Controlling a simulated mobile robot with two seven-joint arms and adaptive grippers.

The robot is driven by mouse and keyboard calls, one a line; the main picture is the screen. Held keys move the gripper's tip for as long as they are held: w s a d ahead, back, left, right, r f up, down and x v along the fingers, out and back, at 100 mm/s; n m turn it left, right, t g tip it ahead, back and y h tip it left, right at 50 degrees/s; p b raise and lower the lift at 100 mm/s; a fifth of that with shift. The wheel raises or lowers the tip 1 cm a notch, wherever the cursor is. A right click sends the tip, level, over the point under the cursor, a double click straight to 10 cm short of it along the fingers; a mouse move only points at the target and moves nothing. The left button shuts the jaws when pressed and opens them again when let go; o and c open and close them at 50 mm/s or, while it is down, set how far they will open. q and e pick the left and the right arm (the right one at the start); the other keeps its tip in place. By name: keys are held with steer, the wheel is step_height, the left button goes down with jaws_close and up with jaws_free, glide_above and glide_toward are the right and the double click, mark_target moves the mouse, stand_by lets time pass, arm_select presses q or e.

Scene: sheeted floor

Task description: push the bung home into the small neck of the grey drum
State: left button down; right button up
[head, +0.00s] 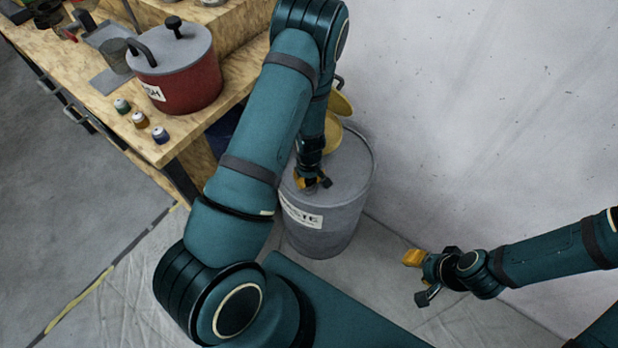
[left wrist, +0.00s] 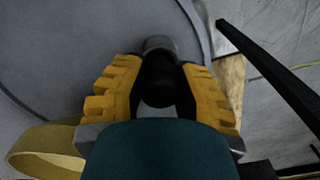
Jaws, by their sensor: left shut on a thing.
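The grey drum (head: 338,222) stands on the floor against the wall, with a white label on its side. Its top (left wrist: 75,50) fills the left of the left wrist view. My left gripper (head: 313,182) is over the drum's top. In the left wrist view its yellow-padded fingers (left wrist: 158,68) are shut on the black bung (left wrist: 158,84). The small grey neck (left wrist: 160,43) shows just beyond the bung, close to the drum's rim. I cannot tell how far the bung sits in the neck. My right gripper (head: 418,278) is open and empty, right of the drum.
A wooden workbench (head: 193,140) stands left of the drum, bearing a red pot (head: 185,84) and several small bottles (head: 140,120). Yellow rounded parts (head: 329,142) show behind the drum's top, partly hidden by my arm. A pale wall (head: 500,110) rises behind.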

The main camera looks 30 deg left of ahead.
arm_select(q)
steer(key=shift+f+b, duration=0.55)
steer(key=shift+f, duration=0.15)
steer(key=shift+r+p, duration=0.4)
stand_by(0.9)
steer(key=shift+s+f+b, duration=0.1)
steer(key=shift+f+b, duration=0.25)
steer(key=shift+f, duration=0.1)
stand_by(0.7)
